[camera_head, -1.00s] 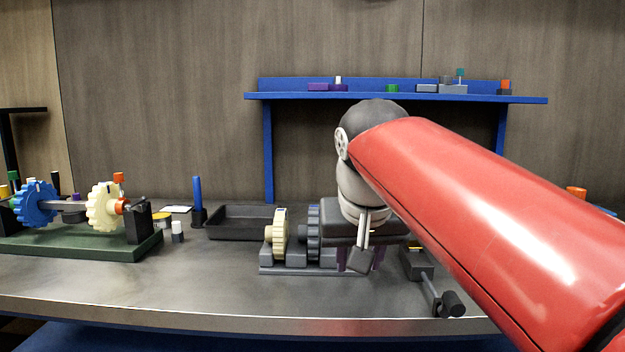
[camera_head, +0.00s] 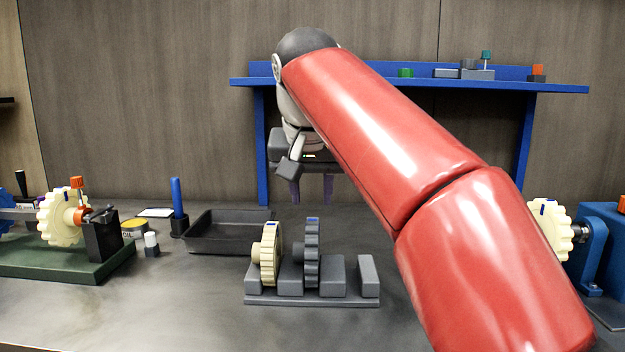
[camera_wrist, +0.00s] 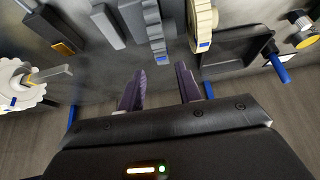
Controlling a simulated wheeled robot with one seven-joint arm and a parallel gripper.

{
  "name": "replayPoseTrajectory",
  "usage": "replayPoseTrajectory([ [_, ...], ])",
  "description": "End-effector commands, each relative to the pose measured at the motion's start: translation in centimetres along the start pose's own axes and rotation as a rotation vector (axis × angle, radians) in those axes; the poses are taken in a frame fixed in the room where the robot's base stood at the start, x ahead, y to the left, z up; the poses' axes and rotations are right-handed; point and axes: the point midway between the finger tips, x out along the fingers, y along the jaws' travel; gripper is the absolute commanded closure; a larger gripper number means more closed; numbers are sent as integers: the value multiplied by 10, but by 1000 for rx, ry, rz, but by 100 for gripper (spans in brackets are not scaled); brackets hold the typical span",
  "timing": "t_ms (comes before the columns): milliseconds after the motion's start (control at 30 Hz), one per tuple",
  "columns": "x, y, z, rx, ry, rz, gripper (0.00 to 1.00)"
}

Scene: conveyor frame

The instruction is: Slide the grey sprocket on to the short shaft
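The grey sprocket (camera_head: 312,255) stands upright in a slot of the grey rack (camera_head: 312,299), with a blue mark on top. It also shows in the wrist view (camera_wrist: 154,32), ahead of my fingers. My gripper (camera_head: 311,194) is raised behind and above the rack, apart from the sprocket. Its purple fingers are spread and empty, as the wrist view (camera_wrist: 160,76) also shows. A cream sprocket on a shaft (camera_head: 581,231) is at the blue fixture (camera_head: 603,245) on the right. I cannot tell which shaft is the short one.
A cream sprocket (camera_head: 270,254) stands close left of the grey one. A black tray (camera_head: 215,246) and a blue peg (camera_head: 177,199) are behind left. A green base (camera_head: 60,268) carries another cream sprocket (camera_head: 58,218). A blue shelf (camera_head: 400,84) spans the back. The front left tabletop is clear.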

Motion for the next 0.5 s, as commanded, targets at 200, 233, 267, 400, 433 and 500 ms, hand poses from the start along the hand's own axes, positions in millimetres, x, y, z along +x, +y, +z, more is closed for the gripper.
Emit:
replayPoseTrajectory([
  [200,4,-1,0,1,0,0,65],
  [233,6,0,0,1,-1,1,65],
  [267,8,0,0,1,-1,1,65],
  [400,22,0,0,1,-2,1,65],
  [433,26,0,0,2,-2,1,65],
  [500,35,0,0,1,-1,1,65],
])
